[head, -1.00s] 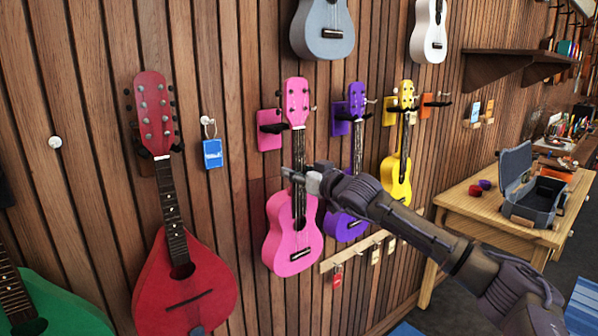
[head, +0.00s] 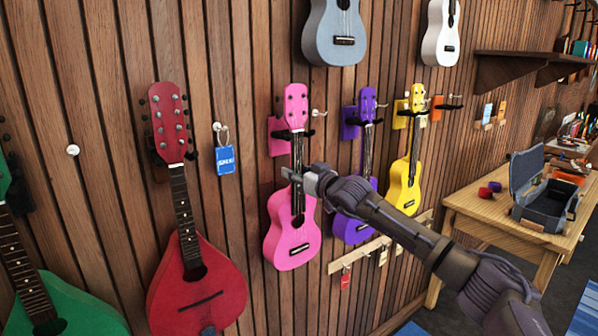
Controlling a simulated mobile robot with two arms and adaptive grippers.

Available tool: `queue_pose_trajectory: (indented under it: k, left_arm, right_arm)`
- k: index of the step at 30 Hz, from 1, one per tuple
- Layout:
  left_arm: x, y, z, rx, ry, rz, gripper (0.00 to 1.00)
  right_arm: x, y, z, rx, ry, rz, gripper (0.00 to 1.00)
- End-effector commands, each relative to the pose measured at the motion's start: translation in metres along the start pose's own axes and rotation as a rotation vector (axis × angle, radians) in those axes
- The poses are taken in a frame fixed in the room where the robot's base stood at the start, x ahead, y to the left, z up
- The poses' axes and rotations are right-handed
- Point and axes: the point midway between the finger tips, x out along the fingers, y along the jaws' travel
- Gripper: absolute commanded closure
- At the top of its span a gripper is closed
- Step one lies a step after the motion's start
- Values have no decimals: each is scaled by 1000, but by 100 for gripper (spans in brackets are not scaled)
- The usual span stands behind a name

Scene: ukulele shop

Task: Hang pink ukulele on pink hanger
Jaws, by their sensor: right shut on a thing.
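The pink ukulele (head: 291,243) is upright in front of the wooden wall, its headstock at the top. My right gripper (head: 290,174) is shut on its neck, just above the body. The pink hanger (head: 276,143) is a pink wall plate with black prongs, partly hidden behind the upper neck. A black prong shows on each side of the neck, just below the headstock. I cannot tell whether the headstock rests on the prongs. My left gripper is out of view.
A purple ukulele (head: 353,228) and a yellow ukulele (head: 404,188) hang close on the right. A red instrument (head: 197,285) and a blue tag (head: 225,160) are on the left. A rail with small tags (head: 346,263) runs below. A wooden table (head: 475,212) stands at right.

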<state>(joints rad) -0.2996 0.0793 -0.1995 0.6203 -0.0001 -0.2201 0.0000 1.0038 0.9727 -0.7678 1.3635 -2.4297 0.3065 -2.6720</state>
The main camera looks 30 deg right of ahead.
Motion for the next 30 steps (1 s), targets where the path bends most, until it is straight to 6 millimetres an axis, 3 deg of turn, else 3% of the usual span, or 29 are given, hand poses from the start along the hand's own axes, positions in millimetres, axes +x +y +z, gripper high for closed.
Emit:
queue_pose_trajectory:
  k: [14, 30]
  left_arm:
    - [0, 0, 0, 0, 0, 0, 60]
    - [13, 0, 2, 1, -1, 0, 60]
  right_arm:
    - [1, 0, -1, 0, 4, 0, 100]
    - [1, 0, 11, 0, 4, 0, 100]
